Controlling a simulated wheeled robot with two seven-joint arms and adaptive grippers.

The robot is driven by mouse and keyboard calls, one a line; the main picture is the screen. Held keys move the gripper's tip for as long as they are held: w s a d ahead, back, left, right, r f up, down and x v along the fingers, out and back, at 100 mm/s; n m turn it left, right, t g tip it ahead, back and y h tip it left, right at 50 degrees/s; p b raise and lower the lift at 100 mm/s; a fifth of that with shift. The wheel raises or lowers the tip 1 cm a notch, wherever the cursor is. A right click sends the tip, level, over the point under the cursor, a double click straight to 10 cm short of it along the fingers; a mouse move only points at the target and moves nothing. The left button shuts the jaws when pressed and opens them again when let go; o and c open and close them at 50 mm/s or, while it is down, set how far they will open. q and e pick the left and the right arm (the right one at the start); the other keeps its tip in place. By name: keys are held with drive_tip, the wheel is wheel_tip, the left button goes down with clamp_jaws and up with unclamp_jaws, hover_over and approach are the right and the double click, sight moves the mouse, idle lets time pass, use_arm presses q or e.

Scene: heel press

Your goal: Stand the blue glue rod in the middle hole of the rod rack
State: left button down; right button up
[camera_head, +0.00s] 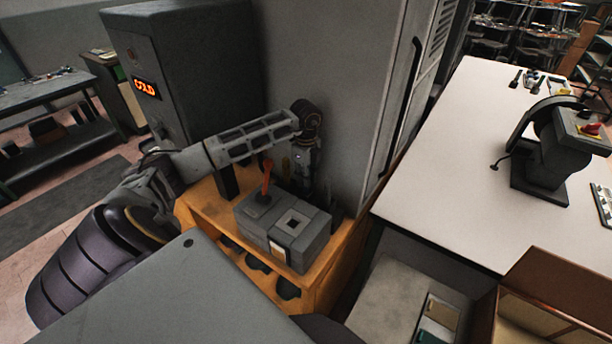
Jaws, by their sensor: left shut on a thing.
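My left arm reaches in from the left over an orange cabinet (203,211). Its wrist bends down at the cabinet's back, and my left gripper (302,184) points down there, small and dark, behind a grey block. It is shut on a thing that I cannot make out. I cannot pick out the blue glue rod. Thin yellowish upright shapes (285,165) show just left of the gripper; I cannot tell whether they belong to the rod rack, and its middle hole is not visible. My right gripper is not in view.
The grey block (283,228) with a red lever (267,178) stands on the cabinet, in front of my gripper. A tall grey cabinet (335,85) rises close behind. A dark oven-like box (185,65) stands at the left. A white table (445,170) bears a dark press (545,150) at right.

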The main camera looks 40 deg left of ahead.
use_arm(q)
drive_tip(key=c, duration=1.3)
unclamp_jaws()
drive_tip(key=shift+r, duration=0.1)
drive_tip(key=shift+r, duration=5.95)
drive_tip(key=shift+f, duration=0.1)
